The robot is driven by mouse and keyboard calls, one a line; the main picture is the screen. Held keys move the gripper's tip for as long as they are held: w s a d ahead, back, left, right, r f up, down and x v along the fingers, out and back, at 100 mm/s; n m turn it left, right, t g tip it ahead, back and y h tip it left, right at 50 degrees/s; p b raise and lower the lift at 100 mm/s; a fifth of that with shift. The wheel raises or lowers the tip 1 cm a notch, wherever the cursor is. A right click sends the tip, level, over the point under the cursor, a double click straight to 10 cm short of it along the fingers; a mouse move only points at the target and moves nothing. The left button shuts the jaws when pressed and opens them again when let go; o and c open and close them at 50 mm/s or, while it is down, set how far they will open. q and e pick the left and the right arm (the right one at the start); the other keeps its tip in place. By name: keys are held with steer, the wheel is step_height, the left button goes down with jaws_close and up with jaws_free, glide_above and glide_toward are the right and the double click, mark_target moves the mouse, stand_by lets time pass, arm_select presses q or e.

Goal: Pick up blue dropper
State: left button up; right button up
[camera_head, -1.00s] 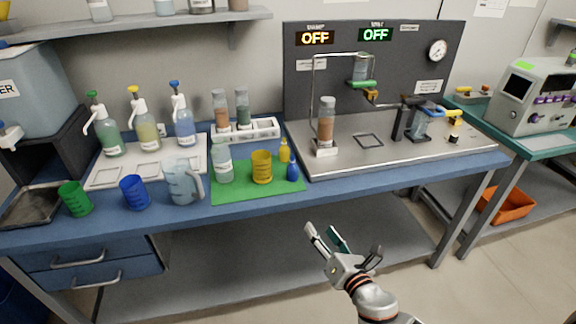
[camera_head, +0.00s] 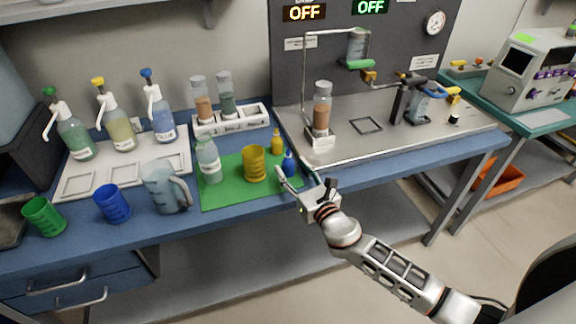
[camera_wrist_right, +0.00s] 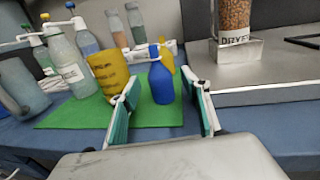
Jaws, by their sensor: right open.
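The blue dropper (camera_head: 289,164) is a small dark blue bottle standing upright on the right part of the green mat (camera_head: 224,191). It also shows in the right wrist view (camera_wrist_right: 160,82), ahead of my fingers and roughly between their tips. My right gripper (camera_head: 294,177) is open beside the dropper at the mat's right edge; its teal-padded fingers also show in the right wrist view (camera_wrist_right: 165,100). The gripper looks empty, and I cannot tell whether a finger touches the dropper. My left gripper is not in view.
A yellow cup (camera_head: 254,164) stands left of the dropper and a yellow dropper (camera_head: 277,142) behind it. A clear bottle (camera_head: 208,160) is also on the mat. The metal tray (camera_head: 384,141) with a brown-filled column (camera_head: 321,108) lies to the right. The bench front right of the mat is clear.

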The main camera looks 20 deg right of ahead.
steer(key=shift+w+a, duration=0.25)
steer(key=shift+w, duration=1.2)
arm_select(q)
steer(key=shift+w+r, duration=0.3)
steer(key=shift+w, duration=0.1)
arm_select(e)
steer(key=c, duration=1.2)
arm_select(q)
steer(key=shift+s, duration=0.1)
arm_select(e)
steer(key=shift+r, duration=0.15)
